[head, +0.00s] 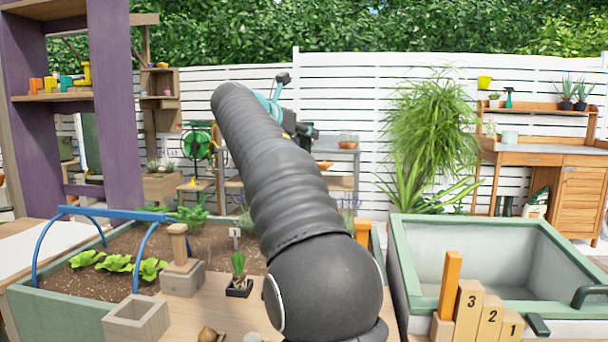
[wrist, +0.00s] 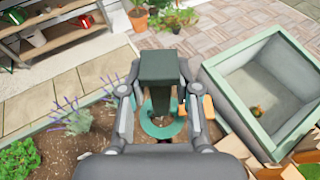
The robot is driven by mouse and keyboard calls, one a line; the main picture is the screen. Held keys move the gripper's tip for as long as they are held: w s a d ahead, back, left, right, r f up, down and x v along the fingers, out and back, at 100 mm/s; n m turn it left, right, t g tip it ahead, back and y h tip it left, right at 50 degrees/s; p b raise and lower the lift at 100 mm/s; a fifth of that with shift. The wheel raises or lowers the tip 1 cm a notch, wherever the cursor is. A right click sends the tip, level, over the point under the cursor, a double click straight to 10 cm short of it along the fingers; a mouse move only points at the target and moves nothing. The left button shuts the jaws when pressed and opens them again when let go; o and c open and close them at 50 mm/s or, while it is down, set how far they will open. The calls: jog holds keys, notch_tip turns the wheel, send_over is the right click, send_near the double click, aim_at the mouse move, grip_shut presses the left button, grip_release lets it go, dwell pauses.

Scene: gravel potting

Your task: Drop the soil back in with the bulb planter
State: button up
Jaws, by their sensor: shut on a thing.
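My gripper (head: 298,129) is raised above the raised bed in the head view, partly hidden behind my arm. In the wrist view my gripper (wrist: 160,100) is shut on the bulb planter (wrist: 160,68), which has a dark handle part and a teal ring-shaped lower end. The planter's teal part and dark handle also show in the head view (head: 268,104). Brown soil (wrist: 100,138) lies below the planter in the wrist view. The raised bed (head: 60,315) has a green frame. Whether the planter holds soil, and any hole beneath it, cannot be seen.
Lettuces (head: 117,263) grow under a blue hoop (head: 110,212) at the bed's left. A potted bulb plant (head: 239,272) and wooden blocks stand at the near edge. A green-rimmed basin (head: 400,245) stands right of the bed. Lavender (wrist: 70,117) grows in the bed.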

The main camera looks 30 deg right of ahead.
notch_tip(320, 180, down, 9)
jog(key=b, duration=0.4)
jog(key=shift+b, duration=0.3)
notch_tip(320, 180, down, 9)
jog(key=b, duration=0.9)
jog(key=shift+s+a+p, duration=0.15)
jog(key=shift+a+p, duration=0.1)
jog(key=shift+p, duration=0.15)
jog(key=shift+f+b, duration=0.7)
jog(key=shift+f, duration=0.55)
dwell(0.7)
jog(key=shift+f, duration=1.95)
dwell(0.4)
jog(key=o, duration=1.2)
jog(key=shift+c, duration=0.2)
